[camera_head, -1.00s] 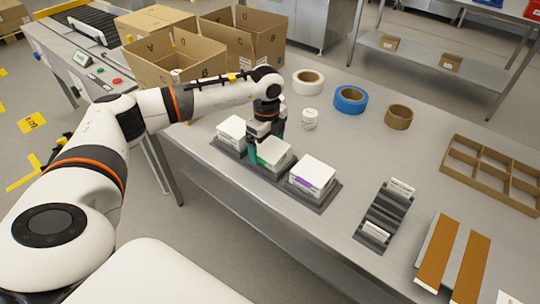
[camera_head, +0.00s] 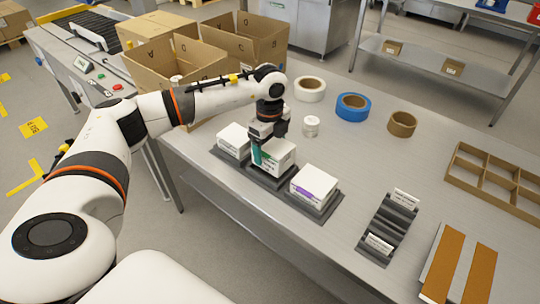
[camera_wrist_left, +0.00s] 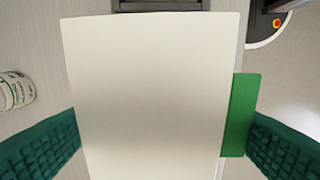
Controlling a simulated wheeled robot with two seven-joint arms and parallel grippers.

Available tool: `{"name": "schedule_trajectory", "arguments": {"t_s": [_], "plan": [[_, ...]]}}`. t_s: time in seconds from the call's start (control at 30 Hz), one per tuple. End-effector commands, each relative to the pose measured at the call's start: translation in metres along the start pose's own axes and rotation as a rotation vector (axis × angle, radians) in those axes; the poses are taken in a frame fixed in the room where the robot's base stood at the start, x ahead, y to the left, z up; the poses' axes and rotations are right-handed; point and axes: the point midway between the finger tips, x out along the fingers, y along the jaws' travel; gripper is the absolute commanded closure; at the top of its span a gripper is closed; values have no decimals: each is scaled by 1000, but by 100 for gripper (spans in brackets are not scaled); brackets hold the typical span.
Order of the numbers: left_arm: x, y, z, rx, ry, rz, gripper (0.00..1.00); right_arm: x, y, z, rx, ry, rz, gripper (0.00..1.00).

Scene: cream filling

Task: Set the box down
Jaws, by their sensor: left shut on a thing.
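My left gripper (camera_head: 268,146) is shut on the white box with green marking (camera_head: 279,158), the middle one of three on a dark grey tray (camera_head: 327,208). The box is upright and appears slightly raised above its slot; any gap under it is hard to see. In the left wrist view, the box's blank white top (camera_wrist_left: 150,95) fills the space between the green ridged finger pads, with a green patch on its right side. A white box (camera_head: 234,138) stands to the left on the tray and a purple-marked box (camera_head: 314,186) to the right. My right gripper is not in view.
A small white jar (camera_head: 311,126) stands behind the tray. White (camera_head: 310,88), blue (camera_head: 352,106) and brown (camera_head: 402,124) tape rolls lie farther back. Open cardboard boxes (camera_head: 180,58) are at the back left. A dark slotted rack (camera_head: 385,232) and a cardboard divider (camera_head: 497,182) are at the right.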

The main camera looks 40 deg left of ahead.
Motion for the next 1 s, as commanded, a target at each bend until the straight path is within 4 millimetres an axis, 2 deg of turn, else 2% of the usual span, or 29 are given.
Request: {"name": "schedule_trajectory", "arguments": {"t_s": [0.1,0.3,0.57,0.6,0.63,0.77,1.0], "plan": [[-27,1,0,1,-1,5,49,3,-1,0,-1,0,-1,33],[-59,1,0,1,-1,2,49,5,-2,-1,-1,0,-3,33],[-70,0,1,18,0,-1,49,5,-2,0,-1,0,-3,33],[-70,-1,2,39,0,-1,54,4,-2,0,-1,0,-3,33],[-70,-1,3,62,-1,-1,54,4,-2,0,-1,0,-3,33],[-71,-4,11,241,-1,-2,54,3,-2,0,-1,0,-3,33],[-74,-12,33,804,-3,-5,54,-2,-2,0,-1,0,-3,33]]}}
